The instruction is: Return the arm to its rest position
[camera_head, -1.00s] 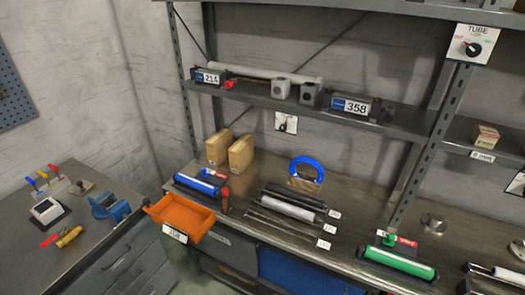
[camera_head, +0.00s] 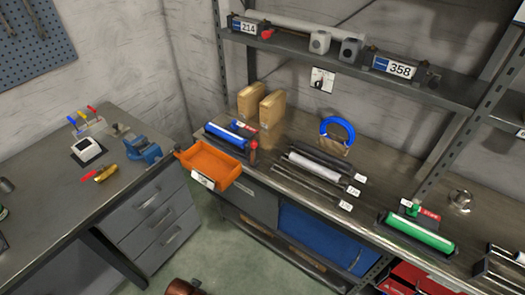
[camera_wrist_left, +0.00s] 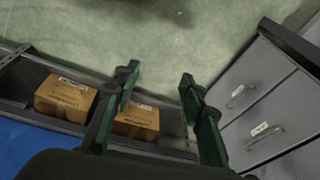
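My left gripper (camera_wrist_left: 158,85) shows in the left wrist view with its two dark green fingers spread apart and nothing between them. It hangs over the green-grey floor (camera_wrist_left: 200,30), with cardboard boxes (camera_wrist_left: 66,98) on a low shelf at the left and grey drawers (camera_wrist_left: 262,105) at the right. Neither gripper shows in the head view. A small copper-brown part at the bottom edge of the head view is cut off, and I cannot tell what it is.
A workbench (camera_head: 60,185) with a blue vise (camera_head: 143,151) stands left. An orange bin (camera_head: 209,164) juts from the long bench's front edge. That bench carries a blue cylinder (camera_head: 227,135), a green cylinder (camera_head: 418,235) and rods.

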